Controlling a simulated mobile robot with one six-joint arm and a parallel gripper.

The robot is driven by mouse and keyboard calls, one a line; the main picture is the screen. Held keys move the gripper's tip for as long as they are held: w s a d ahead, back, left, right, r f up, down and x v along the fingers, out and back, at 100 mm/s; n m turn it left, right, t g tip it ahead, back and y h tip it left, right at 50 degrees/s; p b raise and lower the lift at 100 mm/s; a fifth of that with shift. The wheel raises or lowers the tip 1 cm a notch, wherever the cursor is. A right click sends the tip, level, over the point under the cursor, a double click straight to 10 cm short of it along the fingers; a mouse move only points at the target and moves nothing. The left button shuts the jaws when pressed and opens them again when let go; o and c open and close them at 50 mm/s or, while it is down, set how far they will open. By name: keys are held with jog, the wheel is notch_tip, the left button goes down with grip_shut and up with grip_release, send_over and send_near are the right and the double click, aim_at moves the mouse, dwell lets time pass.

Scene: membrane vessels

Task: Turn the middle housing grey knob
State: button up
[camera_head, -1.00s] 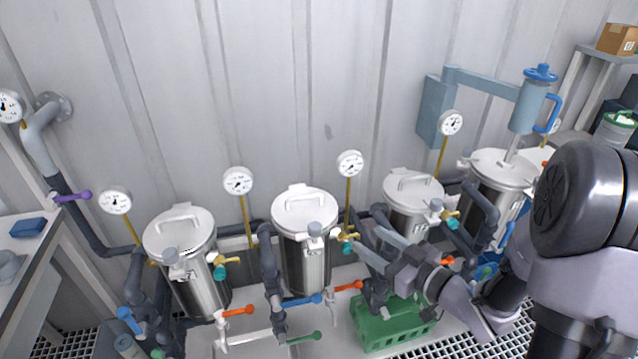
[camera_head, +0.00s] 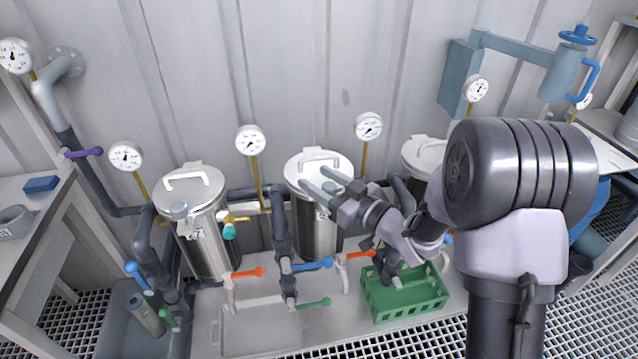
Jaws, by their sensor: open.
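The middle housing (camera_head: 305,165) is a steel vessel with a pale round lid and a bar handle on top. My gripper (camera_head: 314,177) is open, with its two grey fingers reaching left over the front of this lid. The fingers cover the place where the housing's grey knob sits, so I cannot see the knob clearly or tell whether it is between them.
A third housing (camera_head: 418,152) stands partly behind my arm. Gauges on yellow stems, such as the one right of the middle lid (camera_head: 368,127), rise behind. Orange (camera_head: 358,254) and blue (camera_head: 312,264) valve handles and a green crate (camera_head: 405,295) lie below my gripper.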

jog(key=shift+w+a, duration=0.1)
grip_shut()
